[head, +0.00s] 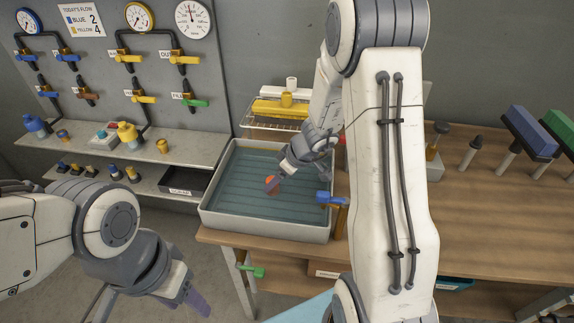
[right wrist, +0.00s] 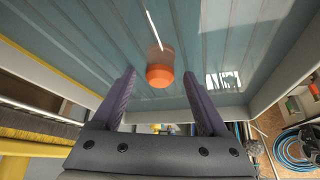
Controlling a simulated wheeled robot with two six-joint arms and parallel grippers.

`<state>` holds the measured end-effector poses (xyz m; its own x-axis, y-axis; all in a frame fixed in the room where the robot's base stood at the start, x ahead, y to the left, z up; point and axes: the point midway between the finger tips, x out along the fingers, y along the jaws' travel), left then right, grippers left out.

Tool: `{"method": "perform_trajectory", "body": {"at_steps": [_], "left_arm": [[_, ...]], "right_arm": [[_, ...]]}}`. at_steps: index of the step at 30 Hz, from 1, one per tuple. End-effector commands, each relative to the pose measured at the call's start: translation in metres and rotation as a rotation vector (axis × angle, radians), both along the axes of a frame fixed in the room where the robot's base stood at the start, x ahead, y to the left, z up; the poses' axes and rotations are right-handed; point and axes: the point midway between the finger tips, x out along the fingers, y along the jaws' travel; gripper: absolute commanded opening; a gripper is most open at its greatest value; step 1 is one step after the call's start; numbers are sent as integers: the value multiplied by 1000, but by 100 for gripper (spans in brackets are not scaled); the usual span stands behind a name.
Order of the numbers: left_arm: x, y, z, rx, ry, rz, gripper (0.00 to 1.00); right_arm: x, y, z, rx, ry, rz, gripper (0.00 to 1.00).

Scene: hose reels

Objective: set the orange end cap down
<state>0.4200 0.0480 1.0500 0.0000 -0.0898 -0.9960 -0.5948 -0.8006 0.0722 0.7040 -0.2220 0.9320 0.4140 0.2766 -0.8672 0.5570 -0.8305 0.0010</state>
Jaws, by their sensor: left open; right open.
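The orange end cap (head: 270,179) is in the grey-rimmed tray (head: 212,213), over its blue-green ribbed bottom. My right gripper (head: 276,178) reaches down into the tray right at the cap. In the right wrist view the cap (right wrist: 160,78) shows between the spread fingertips of my right gripper (right wrist: 159,73), with a visible gap on each side. I cannot tell whether the cap rests on the bottom or sits a little above it. My left gripper (head: 184,302) is open and empty, low over the floor in front of the bench.
A blue-handled valve (head: 325,197) stands at the tray's right edge. A wire rack with yellow parts (head: 285,108) is behind the tray. Shelves with bottles (head: 127,134) stand at left. Blue and green brushes (head: 530,130) are at right. The wooden bench top (head: 480,225) has clear room.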

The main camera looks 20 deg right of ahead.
Motion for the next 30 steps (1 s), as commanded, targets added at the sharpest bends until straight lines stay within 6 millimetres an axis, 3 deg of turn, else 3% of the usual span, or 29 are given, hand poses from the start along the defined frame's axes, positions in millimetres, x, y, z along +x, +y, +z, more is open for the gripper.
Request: {"method": "perform_trajectory", "body": {"at_steps": [3, 9, 20, 23, 26, 30], "left_arm": [[0, 0, 7, 0, 0, 0, 55], [0, 0, 13, 0, 0, 0, 55], [0, 0, 15, 0, 0, 0, 55], [0, 0, 15, 0, 0, 0, 55], [0, 0, 15, 0, 0, 0, 55], [0, 0, 15, 0, 0, 0, 55]], "right_arm": [[-11, -9, 28, -1, -5, -2, 77], [-29, -20, 62, -2, -2, -1, 77], [-40, -22, 83, 3, 3, 4, 77], [-46, 5, 88, 23, 30, 32, 77], [-66, 57, 99, 52, 95, 81, 77], [-126, 133, 115, 53, 243, 145, 77]]}}
